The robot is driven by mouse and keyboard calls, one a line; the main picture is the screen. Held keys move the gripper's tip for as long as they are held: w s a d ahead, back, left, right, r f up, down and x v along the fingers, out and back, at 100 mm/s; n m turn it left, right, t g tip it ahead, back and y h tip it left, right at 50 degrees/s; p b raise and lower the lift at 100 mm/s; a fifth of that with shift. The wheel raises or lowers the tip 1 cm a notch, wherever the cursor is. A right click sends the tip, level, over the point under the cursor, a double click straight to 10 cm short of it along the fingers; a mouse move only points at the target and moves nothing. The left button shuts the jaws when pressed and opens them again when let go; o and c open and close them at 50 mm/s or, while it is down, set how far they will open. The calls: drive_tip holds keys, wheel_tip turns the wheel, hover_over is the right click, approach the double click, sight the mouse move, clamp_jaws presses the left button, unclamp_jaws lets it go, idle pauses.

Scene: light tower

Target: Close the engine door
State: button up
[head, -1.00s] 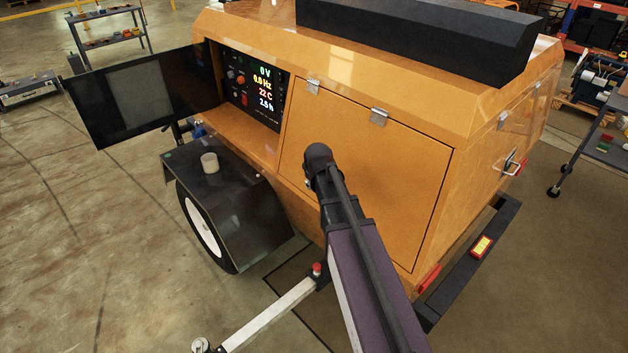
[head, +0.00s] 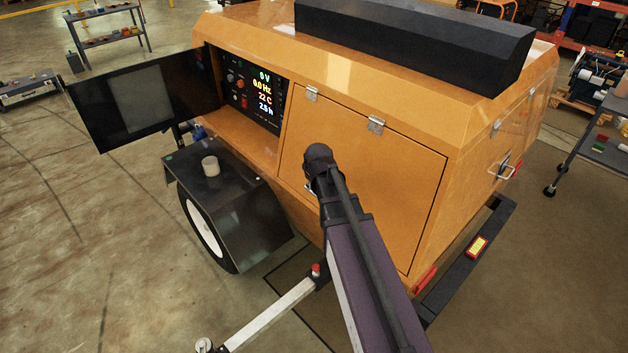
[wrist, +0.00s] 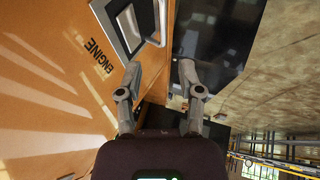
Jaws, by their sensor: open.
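The engine door (head: 395,185) is the orange panel on the near side of the generator, hinged along its top edge. It looks flush or nearly flush with the body; a small gap cannot be told. My arm hides part of its lower left. In the wrist view the door (wrist: 50,85) carries the word ENGINE and a silver latch handle (wrist: 130,28) in a dark recess. My gripper (wrist: 160,72) is open and empty. Its left finger is in front of the door near the latch, its right finger over the dark fender. Contact cannot be told. In the head view the arm hides the fingers.
A black control-panel door (head: 140,98) stands open at the left, beside a lit panel (head: 255,90). A black wheel fender (head: 225,200) with a small cup (head: 210,166) projects below. A pale tow bar (head: 270,312) crosses the floor. A grey cart (head: 600,140) stands at the right.

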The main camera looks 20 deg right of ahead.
drive_tip(key=shift+p+v, duration=2.2)
drive_tip(key=shift+v, duration=0.55)
drive_tip(key=shift+d, duration=0.1)
drive_tip(key=s+a+f+m+g, duration=0.1)
drive_tip(key=s+a+m+g, duration=0.1)
drive_tip(key=s, duration=0.6)
drive_tip(key=s+a+f+m+g+y, duration=0.1)
drive_tip(key=s+a+m+g, duration=0.2)
drive_tip(key=s, duration=0.5)
drive_tip(key=shift+a+f+m+g, duration=0.2)
drive_tip(key=shift+m+g, duration=0.2)
drive_tip(key=shift+m, duration=0.2)
